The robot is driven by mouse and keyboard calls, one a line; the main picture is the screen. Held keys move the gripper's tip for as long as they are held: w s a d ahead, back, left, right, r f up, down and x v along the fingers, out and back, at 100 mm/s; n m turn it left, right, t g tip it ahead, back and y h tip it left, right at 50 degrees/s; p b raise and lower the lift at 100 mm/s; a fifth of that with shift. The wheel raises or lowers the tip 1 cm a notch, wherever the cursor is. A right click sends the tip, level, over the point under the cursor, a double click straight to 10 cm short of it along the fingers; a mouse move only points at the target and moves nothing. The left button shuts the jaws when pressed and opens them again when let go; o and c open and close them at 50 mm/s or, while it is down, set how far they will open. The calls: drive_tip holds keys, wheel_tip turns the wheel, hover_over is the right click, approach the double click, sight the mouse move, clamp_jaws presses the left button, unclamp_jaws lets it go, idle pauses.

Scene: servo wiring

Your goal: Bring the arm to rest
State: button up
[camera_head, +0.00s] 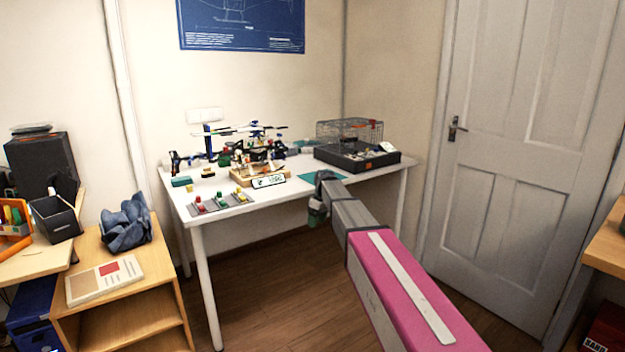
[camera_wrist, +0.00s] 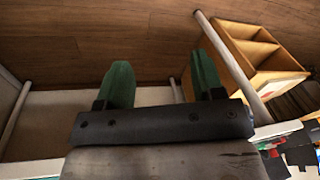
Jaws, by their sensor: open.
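My arm reaches from the lower right of the head view, a pink section and then grey ones, towards the front edge of the white table (camera_head: 222,222). My gripper (camera_head: 317,214) is small there and hangs low at the table's front right part. In the wrist view my gripper (camera_wrist: 162,76) shows two green fingers spread well apart. Nothing is between them; brown floor and a pale wall lie behind. The gripper holds nothing.
On the table are a helicopter model (camera_head: 240,130), a grey strip with coloured blocks (camera_head: 222,202), a teal mat (camera_head: 322,178) and a wire cage box (camera_head: 350,142). A wooden shelf (camera_head: 130,295) stands left. A door (camera_head: 520,130) is at right. The floor (camera_head: 280,290) before the table is clear.

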drive_tip(key=s+d+f+m, duration=0.3)
drive_tip(key=s+d+f, duration=0.2)
drive_tip(key=s, duration=0.5)
drive_tip(key=s+d+f+m+h, duration=0.1)
drive_tip(key=s+d+f+m, duration=0.3)
drive_tip(key=s, duration=0.7)
drive_tip(key=s+d+f+m+h, duration=0.1)
drive_tip(key=s+d+f+m, duration=0.3)
drive_tip(key=s, duration=0.7)
drive_tip(key=d+f, duration=0.2)
drive_tip(key=d, duration=0.2)
drive_tip(key=shift+f+t, duration=0.2)
drive_tip(key=shift+t, duration=0.2)
drive_tip(key=shift+d, duration=0.1)
